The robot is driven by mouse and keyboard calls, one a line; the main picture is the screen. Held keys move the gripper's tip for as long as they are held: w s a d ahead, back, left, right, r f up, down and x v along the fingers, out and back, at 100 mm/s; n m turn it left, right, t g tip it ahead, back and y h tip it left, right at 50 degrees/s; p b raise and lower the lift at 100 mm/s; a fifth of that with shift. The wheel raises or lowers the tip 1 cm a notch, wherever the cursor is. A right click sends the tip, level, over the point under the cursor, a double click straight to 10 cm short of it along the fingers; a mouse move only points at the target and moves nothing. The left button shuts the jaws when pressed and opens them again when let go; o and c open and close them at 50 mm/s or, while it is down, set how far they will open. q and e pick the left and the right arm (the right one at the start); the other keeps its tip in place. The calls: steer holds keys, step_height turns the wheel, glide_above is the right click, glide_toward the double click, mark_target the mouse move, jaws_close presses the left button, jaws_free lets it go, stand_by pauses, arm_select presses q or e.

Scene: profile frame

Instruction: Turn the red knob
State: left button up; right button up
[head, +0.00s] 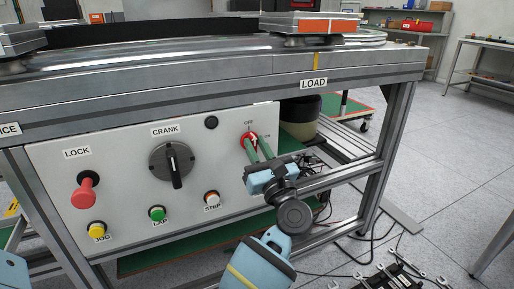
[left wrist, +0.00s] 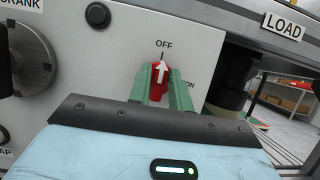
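The red knob (head: 250,140) sits on the pale control panel, under an OFF label and left of an ON label. In the left wrist view the red knob (left wrist: 159,88) has a white arrow pointing up to OFF. My left gripper (head: 257,147) reaches the panel from the lower right. In the left wrist view its green fingers (left wrist: 160,82) lie on both sides of the knob, with red filling the gap, so it looks shut on the knob. The fingers hide the knob's sides. My right gripper is not in view.
A metal table edge overhangs above. A dark-topped bin (head: 300,118) stands right of the panel. Cables lie below.

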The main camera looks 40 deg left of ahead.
arm_select(q)
jaws_close()
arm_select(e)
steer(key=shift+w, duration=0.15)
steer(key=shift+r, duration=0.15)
